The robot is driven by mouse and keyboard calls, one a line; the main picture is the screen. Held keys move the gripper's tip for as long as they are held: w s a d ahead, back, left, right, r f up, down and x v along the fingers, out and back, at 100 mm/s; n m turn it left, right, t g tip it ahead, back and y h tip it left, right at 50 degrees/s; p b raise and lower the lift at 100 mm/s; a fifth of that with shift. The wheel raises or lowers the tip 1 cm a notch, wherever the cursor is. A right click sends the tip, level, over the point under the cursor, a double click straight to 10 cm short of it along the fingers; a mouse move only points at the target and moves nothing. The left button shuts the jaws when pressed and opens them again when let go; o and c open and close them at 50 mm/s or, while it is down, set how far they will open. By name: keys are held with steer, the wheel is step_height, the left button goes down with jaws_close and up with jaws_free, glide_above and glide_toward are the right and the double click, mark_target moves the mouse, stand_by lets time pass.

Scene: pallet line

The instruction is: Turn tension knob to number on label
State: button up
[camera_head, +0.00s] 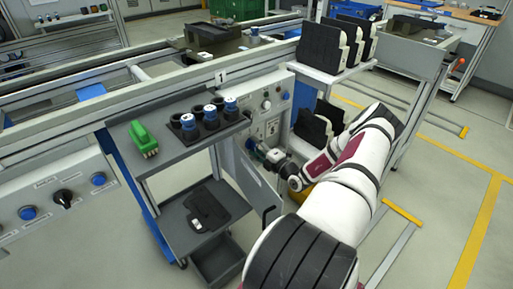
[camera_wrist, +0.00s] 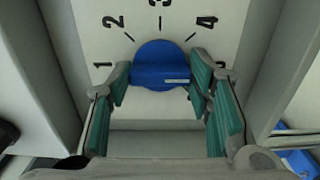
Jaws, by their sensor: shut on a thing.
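The blue tension knob (camera_wrist: 160,66) sits on a pale dial face (camera_wrist: 190,12) in the wrist view. Black numbers 1, 2, 3 and 4 run around it from left to right; a further mark at the right is partly hidden by a finger. A small light mark lies on the knob's right half, pointing roughly right. My gripper (camera_wrist: 160,84) has its green-padded fingers on both sides of the knob, shut on it. A label reading 1 (camera_head: 221,76) stands above the panel.
A grey cart (camera_head: 160,165) holding dark cups with blue tops (camera_head: 211,116) and a green part (camera_head: 143,138) stands left of my arm. A rack with black-and-white parts (camera_head: 325,45) is behind it. Clear floor lies at the right.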

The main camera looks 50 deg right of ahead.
steer(key=o, duration=1.1)
steer(key=shift+o, duration=0.2)
steer(key=v, duration=1.2)
